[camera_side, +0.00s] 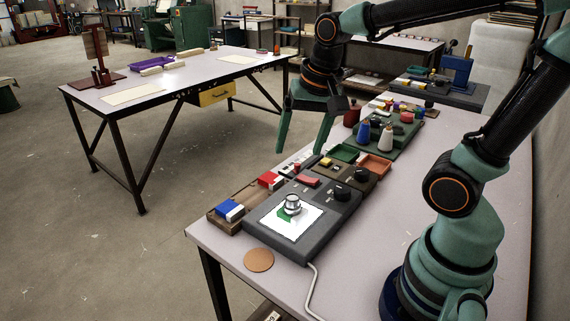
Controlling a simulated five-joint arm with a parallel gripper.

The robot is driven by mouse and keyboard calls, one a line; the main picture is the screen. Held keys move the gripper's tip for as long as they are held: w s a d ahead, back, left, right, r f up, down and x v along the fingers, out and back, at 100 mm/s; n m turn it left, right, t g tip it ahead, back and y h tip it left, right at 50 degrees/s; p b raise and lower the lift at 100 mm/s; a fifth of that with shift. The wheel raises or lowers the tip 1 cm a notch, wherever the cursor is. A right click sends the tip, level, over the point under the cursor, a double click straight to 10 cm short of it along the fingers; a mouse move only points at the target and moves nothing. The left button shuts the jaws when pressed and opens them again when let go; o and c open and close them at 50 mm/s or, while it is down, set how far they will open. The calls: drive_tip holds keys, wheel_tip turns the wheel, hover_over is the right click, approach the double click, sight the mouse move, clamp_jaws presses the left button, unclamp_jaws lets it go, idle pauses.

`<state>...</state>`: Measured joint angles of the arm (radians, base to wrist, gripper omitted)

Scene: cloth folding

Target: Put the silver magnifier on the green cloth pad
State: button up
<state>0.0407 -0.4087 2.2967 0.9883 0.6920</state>
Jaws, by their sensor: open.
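The silver magnifier (292,203) is a short, shiny cylinder standing upright on the bright white panel of a dark grey box. A small green cloth pad (283,214) shows at its lower left on the same panel. The magnifier hides part of the pad, and its base appears to overlap the pad; I cannot tell how much of it rests there. My gripper (299,150) points down above the far side of the box, apart from the magnifier. Its two green fingers are spread and empty.
The dark grey box (318,238) sits near the table's front end, with a copper disc (259,260) beside it. A wooden tray (232,222) holds blue and red blocks at its left. Farther back are an orange tray (374,165), a green tray (344,152) and spools (386,139).

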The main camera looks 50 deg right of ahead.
drive_tip(key=n+t, duration=0.1)
drive_tip(key=n, duration=0.1)
drive_tip(key=s+a+r+n, duration=0.1)
drive_tip(key=n, duration=0.2)
drive_tip(key=s+n+t, duration=0.1)
drive_tip(key=n, duration=0.2)
drive_tip(key=shift+s+a+r+t, duration=0.15)
drive_tip(key=shift+s+r+t, duration=0.15)
drive_tip(key=shift+r, duration=0.1)
idle(0.6)
